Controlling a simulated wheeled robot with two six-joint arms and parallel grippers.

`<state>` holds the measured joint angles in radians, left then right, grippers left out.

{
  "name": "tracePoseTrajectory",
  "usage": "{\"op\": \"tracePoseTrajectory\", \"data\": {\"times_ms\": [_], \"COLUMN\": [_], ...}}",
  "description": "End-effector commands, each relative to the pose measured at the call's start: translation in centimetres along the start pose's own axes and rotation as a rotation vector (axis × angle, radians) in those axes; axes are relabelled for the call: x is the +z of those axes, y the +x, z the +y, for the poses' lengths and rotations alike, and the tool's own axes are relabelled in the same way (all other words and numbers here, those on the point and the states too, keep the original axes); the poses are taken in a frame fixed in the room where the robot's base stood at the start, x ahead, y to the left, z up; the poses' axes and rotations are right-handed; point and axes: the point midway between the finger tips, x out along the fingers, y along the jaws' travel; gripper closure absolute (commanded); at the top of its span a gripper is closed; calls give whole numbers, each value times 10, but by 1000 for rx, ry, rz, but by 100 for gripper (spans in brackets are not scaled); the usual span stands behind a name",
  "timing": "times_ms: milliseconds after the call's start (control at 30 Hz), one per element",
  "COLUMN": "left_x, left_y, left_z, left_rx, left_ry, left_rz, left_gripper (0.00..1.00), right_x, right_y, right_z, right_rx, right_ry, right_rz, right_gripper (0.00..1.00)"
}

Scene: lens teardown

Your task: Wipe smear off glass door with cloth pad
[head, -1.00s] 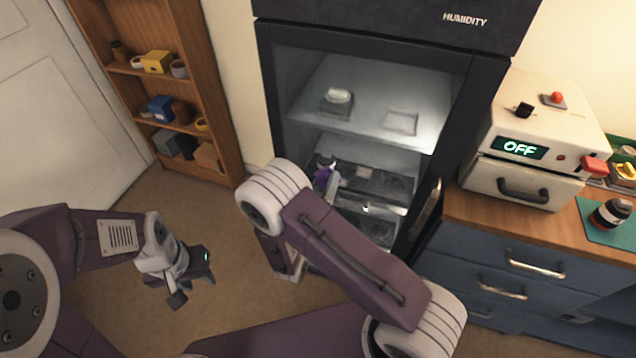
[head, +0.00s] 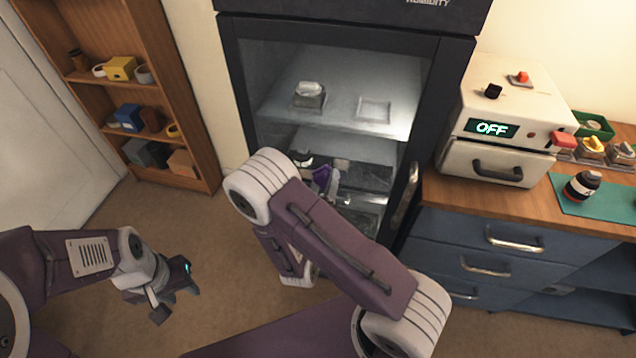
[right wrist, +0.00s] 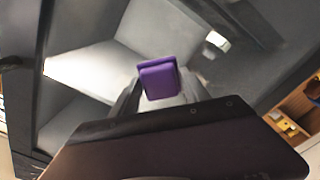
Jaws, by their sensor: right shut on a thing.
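The glass door (head: 268,118) in a black frame closes the front of the dark cabinet, with a metal handle (head: 405,194) at its right edge. My right gripper (head: 324,180) is in front of the lower glass, partly hidden by my arm. It is shut on the purple cloth pad (right wrist: 157,78), which faces the glass in the right wrist view. Whether the pad touches the glass I cannot tell. A small whitish spot lies just right of the gripper; I cannot tell if it is the smear or a reflection. My left gripper (head: 177,302) hangs open and empty above the floor.
A wooden counter (head: 440,192) with blue drawers stands right of the cabinet and bears a cream machine (head: 520,95) reading OFF. A wooden shelf (head: 195,100) stands at the left. The floor between shelf and cabinet is clear.

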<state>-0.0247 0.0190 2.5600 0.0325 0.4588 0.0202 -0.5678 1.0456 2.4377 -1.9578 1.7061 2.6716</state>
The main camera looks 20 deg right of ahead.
Motion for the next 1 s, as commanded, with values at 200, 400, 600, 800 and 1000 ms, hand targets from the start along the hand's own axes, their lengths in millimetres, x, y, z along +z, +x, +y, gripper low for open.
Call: {"op": "tracePoseTrajectory", "data": {"times_ms": [200,400,600,800,1000], "left_x": [1,1,-1,-2,-2], "left_y": [12,11,-8,-21,-21], "left_z": [0,0,0,0,0], "left_rx": [0,0,0,0,0], "left_ry": [0,0,0,0,0], "left_rz": [0,0,0,0,0], "left_gripper": [64,64,64,64,64], "right_x": [17,18,28,40,41], "right_y": [-1,-2,0,1,2], "right_z": [14,18,34,43,44], "right_rx": [1,0,-1,0,1], "right_ry": [-1,1,-7,-2,1], "right_rz": [-2,-1,-5,-3,-1], "right_gripper": [79,79,79,79,79]}}
